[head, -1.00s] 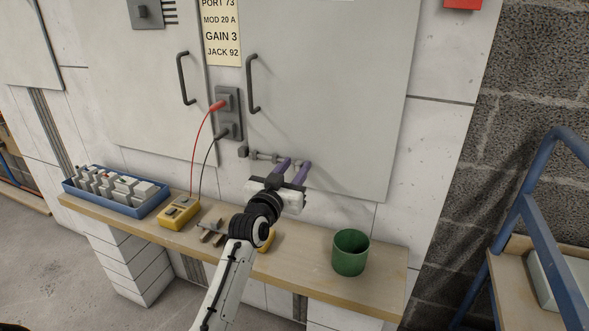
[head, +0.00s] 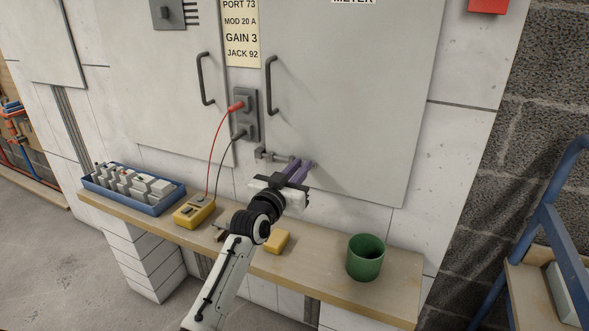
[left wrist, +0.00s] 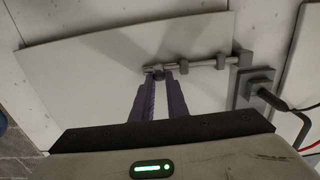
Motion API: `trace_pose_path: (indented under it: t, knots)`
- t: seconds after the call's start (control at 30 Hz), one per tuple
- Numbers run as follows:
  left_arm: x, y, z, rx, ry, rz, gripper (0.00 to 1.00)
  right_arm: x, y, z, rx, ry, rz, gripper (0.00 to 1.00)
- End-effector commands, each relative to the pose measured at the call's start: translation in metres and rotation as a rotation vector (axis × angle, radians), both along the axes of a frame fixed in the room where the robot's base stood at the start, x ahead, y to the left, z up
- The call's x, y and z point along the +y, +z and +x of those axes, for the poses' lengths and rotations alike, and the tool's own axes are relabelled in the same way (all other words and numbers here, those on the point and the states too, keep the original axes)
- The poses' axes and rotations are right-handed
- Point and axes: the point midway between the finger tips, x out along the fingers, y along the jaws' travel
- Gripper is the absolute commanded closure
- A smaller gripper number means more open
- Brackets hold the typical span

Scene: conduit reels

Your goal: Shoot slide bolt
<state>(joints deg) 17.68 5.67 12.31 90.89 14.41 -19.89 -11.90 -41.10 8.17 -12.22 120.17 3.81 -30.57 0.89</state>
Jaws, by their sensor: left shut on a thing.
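The slide bolt (head: 278,157) is a grey metal rod on the lower left corner of the right cabinet door (head: 350,100). In the left wrist view the bolt (left wrist: 200,64) runs through several guides towards a grey block (left wrist: 243,58) at the right. My left gripper (head: 301,168) has purple fingers, and they are shut on the bolt's knob end (left wrist: 158,70). The fingers hide much of the knob. In the head view the rod's left end lies at a grey keeper (head: 259,154) beside the door edge. My right gripper is not in view.
A wooden shelf (head: 330,284) runs below the doors. On it are a blue tray of parts (head: 150,209), a yellow meter (head: 193,212) with red and black leads to a socket plate, a yellow block (head: 278,242) and a green cup (head: 366,258). A blue-railed cart stands right.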

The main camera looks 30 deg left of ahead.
Motion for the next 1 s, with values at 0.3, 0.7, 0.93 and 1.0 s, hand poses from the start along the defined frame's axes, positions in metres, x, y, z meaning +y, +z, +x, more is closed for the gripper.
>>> trace_pose_path:
  t: [0.3,0.7,0.93,1.0]
  knots:
    - [0.005,0.001,-0.001,-0.001,0.009,0.004,0.67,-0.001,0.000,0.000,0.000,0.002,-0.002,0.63]
    - [0.000,0.001,-0.026,0.001,0.007,0.004,0.67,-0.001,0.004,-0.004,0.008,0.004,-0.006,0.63]
    - [-0.007,0.001,-0.071,0.001,0.008,0.004,0.67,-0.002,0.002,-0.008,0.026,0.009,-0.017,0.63]
    - [-0.008,0.001,-0.083,0.001,0.008,0.005,0.67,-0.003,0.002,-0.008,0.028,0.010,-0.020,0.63]
